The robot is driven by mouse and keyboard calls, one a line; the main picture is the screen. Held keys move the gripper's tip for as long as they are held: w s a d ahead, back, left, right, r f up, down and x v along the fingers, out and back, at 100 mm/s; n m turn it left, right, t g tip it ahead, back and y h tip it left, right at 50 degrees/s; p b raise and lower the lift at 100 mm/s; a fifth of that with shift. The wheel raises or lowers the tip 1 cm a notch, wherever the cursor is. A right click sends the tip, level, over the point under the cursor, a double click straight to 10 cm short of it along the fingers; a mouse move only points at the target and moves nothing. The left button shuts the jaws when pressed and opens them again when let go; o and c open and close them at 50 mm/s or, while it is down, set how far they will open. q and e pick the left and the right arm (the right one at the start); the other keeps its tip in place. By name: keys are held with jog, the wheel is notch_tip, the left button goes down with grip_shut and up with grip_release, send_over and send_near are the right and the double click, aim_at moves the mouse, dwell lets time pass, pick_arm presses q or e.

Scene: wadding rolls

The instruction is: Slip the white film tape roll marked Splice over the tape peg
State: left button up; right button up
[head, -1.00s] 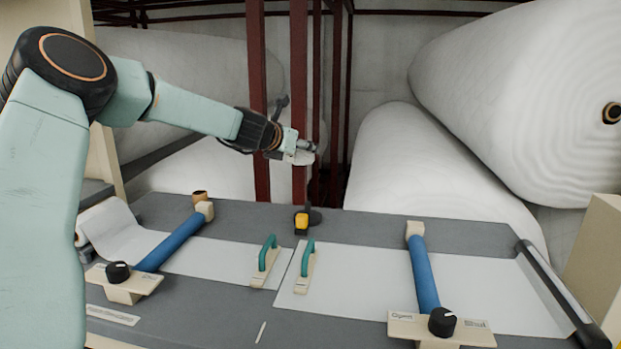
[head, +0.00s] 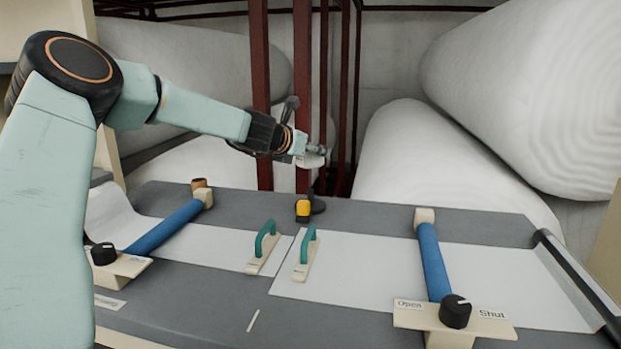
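My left gripper (head: 321,151) comes in from the left above the back edge of the bench. It appears shut on a small white roll (head: 311,160), which I take for the film tape roll; its Splice marking cannot be read at this size. The tape peg (head: 317,205) shows as a dark round base with a thin upright at the bench's back edge, just below the roll. The roll appears above the peg, with a small gap between it and the base. Whether its hole lines up with the peg cannot be told. My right gripper is not in view.
A yellow and black object (head: 303,209) stands close beside the peg. Two green-handled tools (head: 263,246) lie mid-bench. Blue bars (head: 166,227) with black knobs lie at either side. A brown ring (head: 199,184) sits at back left. Large white rolls (head: 440,165) lie behind.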

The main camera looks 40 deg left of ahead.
aim_at(309, 190)
pick_arm(q)
notch_tip(309, 190, down, 4)
jog(key=shift+a+r+b, duration=0.1)
jog(key=shift+r+b, duration=0.15)
jog(key=shift+b, duration=0.85)
jog(key=shift+w+f+b, duration=0.25)
jog(key=shift+f+b, duration=0.15)
jog(key=shift+f, duration=0.05)
jog(key=shift+s+f+b, duration=0.2)
jog(key=shift+b, duration=0.1)
notch_tip(309, 190, down, 5)
jog(key=b, duration=0.4)
jog(key=shift+f+b, duration=0.1)
jog(key=shift+b, duration=0.3)
jog(key=shift+w+f, duration=0.1)
jog(key=shift+w, duration=0.05)
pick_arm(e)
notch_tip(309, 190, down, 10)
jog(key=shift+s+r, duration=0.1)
pick_arm(q)
jog(key=shift+f+b, duration=0.55)
jog(key=shift+b, duration=0.15)
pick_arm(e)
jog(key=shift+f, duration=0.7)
pick_arm(q)
jog(key=o, duration=0.9)
jog(key=shift+r, duration=0.1)
jog(key=shift+c, duration=0.2)
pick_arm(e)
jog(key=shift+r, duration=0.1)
